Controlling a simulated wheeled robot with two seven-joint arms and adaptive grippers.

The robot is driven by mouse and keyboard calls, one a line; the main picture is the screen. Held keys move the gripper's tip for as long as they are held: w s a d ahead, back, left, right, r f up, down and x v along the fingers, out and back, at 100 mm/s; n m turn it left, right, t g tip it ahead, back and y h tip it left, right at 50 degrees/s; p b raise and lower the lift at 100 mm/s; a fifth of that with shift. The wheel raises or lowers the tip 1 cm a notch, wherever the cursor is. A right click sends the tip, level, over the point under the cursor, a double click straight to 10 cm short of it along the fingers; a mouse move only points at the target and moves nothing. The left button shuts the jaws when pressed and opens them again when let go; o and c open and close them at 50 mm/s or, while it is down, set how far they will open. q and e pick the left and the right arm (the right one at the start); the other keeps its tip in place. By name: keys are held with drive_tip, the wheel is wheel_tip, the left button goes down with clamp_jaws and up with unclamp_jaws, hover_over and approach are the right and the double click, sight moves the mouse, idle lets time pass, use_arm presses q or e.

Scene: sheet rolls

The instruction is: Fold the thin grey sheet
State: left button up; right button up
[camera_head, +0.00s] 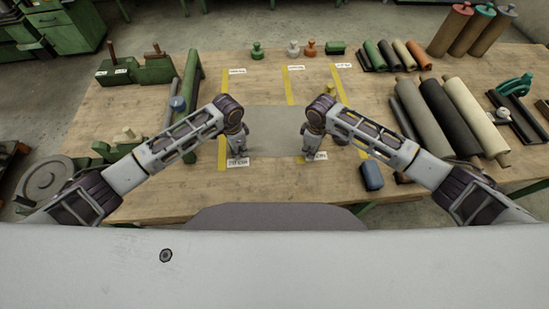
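The thin grey sheet (272,122) lies flat on the wooden table, between the yellow tape strips. My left gripper (238,152) points down over the sheet's left near part. My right gripper (310,150) points down over its right near part. The wrists hide the fingertips, so I cannot tell whether either gripper is open or shut, or touches the sheet. The sheet's near edge is hard to make out.
Large rolls (465,115) and small rolls (392,55) lie at the right. Green tools (135,72) stand at the left. A blue block (371,176) sits right of my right gripper. Small weights (293,48) stand at the back.

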use_arm(q)
drive_tip(key=shift+f, duration=0.15)
clamp_jaws()
use_arm(e)
drive_tip(key=shift+s+d+f, duration=0.1)
drive_tip(key=shift+f, duration=0.1)
clamp_jaws()
use_arm(q)
drive_tip(key=shift+a, duration=0.1)
drive_tip(key=shift+p, duration=0.3)
use_arm(e)
drive_tip(key=shift+d+r, duration=0.1)
drive_tip(key=shift+r, duration=0.1)
